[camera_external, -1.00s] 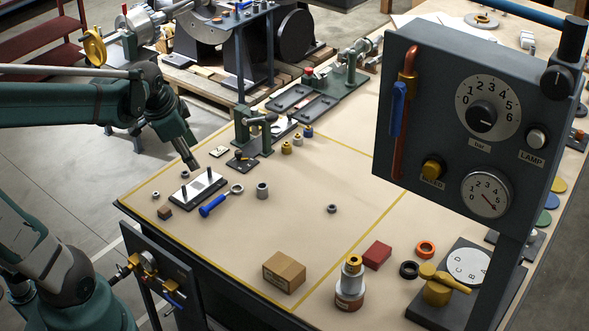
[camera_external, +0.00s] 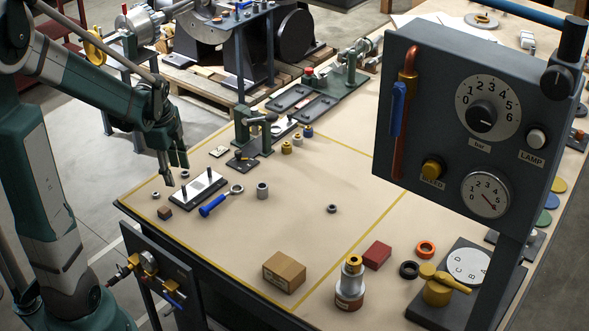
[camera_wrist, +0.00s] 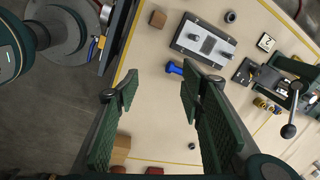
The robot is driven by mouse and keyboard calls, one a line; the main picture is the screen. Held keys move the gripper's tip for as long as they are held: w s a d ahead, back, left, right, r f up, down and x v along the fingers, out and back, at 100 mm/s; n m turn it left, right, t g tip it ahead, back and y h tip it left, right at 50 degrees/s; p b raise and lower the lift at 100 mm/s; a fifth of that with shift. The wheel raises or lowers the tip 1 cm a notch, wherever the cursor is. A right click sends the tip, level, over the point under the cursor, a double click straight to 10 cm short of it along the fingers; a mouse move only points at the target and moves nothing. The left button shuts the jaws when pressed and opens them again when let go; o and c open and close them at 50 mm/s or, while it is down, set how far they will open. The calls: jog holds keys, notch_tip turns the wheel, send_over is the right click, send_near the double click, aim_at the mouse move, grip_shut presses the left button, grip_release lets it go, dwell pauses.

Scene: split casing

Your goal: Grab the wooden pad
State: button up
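A small brown block (camera_external: 165,213), which looks like the wooden pad, lies on the bench near its left edge, beside a dark plate with a light top and two pegs (camera_external: 198,189). In the wrist view the block (camera_wrist: 158,19) shows at the top, left of the pegged plate (camera_wrist: 203,42). My gripper (camera_external: 176,171) hangs above the left end of the bench, pointing down, above and behind the block in the outside view. In the wrist view its two fingers (camera_wrist: 156,95) are spread apart with nothing between them.
A blue-handled tool (camera_external: 213,206) and a grey ring (camera_external: 262,190) lie right of the pegged plate. A cardboard box (camera_external: 284,272) stands at the front edge. A valve panel (camera_external: 155,265) stands below the bench edge. The bench middle is mostly clear.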

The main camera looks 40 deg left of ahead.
aim_at(164, 209)
jog(key=a+f+m+b, duration=0.1)
jog(key=a+f, duration=0.1)
jog(key=f, duration=0.2)
jog(key=a+f+m+g, duration=0.1)
jog(key=a+f+m, duration=0.1)
jog(key=a+f, duration=0.1)
jog(key=a+f+m+b, duration=0.1)
jog(key=a+f, duration=0.2)
jog(key=f, duration=0.1)
jog(key=shift+s+a+f+m+g+h+b, duration=0.1)
jog(key=shift+s+f+m+g+h+b, duration=0.2)
jog(key=shift+f, duration=0.05)
jog(key=shift+f, duration=1.25)
jog(key=shift+f, duration=0.1)
jog(key=shift+f+b, duration=0.8)
jog(key=shift+f, duration=1.7)
jog(key=c, duration=0.9)
